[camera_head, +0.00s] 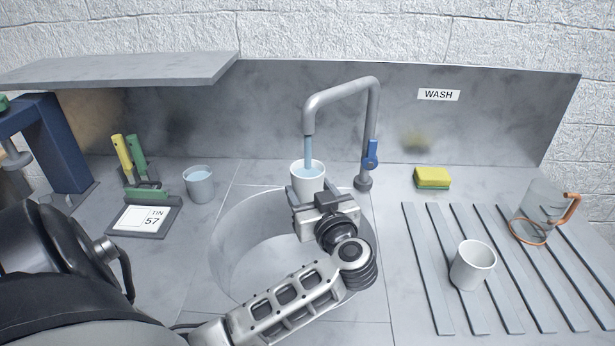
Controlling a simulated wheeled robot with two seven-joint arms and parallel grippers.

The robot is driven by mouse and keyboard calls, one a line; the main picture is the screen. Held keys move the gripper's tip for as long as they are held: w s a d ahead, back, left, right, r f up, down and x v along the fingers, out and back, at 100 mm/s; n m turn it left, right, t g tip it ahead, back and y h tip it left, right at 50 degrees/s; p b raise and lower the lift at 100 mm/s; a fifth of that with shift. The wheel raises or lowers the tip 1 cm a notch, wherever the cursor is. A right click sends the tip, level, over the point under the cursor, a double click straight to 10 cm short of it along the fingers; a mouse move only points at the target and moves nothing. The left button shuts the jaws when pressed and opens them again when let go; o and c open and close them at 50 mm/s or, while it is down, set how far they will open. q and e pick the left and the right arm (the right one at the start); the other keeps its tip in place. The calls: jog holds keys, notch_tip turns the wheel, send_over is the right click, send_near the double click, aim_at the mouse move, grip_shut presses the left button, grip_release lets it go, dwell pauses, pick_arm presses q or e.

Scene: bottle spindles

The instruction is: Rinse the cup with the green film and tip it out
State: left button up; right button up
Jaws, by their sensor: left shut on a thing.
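A white cup (308,170) is upright under the grey tap (345,95), over the round sink (255,257). A blue stream of water (309,152) runs from the spout into the cup. My left gripper (308,193) is shut on this cup from the near side and hides its lower part. I cannot see a green film on the cup from here. A second white cup (472,265) stands on the slatted drain rack (428,270) at the right. My right gripper is not in view.
A glass jug with a copper handle (541,213) stands on the rack's right side. A yellow and green sponge (432,177) lies behind the rack. A shelf (130,70) overhangs the back left.

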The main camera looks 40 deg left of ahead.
aim_at(309, 197)
pick_arm(q)
jog(key=s+d, duration=0.5)
dwell(0.3)
dwell(0.6)
jog(key=shift+w+d+r+m+t+h, duration=0.15)
jog(key=shift+m+t+h, duration=0.15)
jog(key=shift+t, duration=0.2)
jog(key=shift+w+d+r+m+t+h, duration=0.15)
jog(key=shift+m+t+h, duration=0.15)
jog(key=shift+t, duration=0.2)
jog(key=d+m+t+h, duration=0.7)
jog(key=d+m+h, duration=0.4)
jog(key=h, duration=0.3)
jog(key=shift+s+d+t, duration=0.3)
jog(key=shift+s+d, duration=0.05)
jog(key=shift+d, duration=0.45)
jog(key=shift+r, duration=0.1)
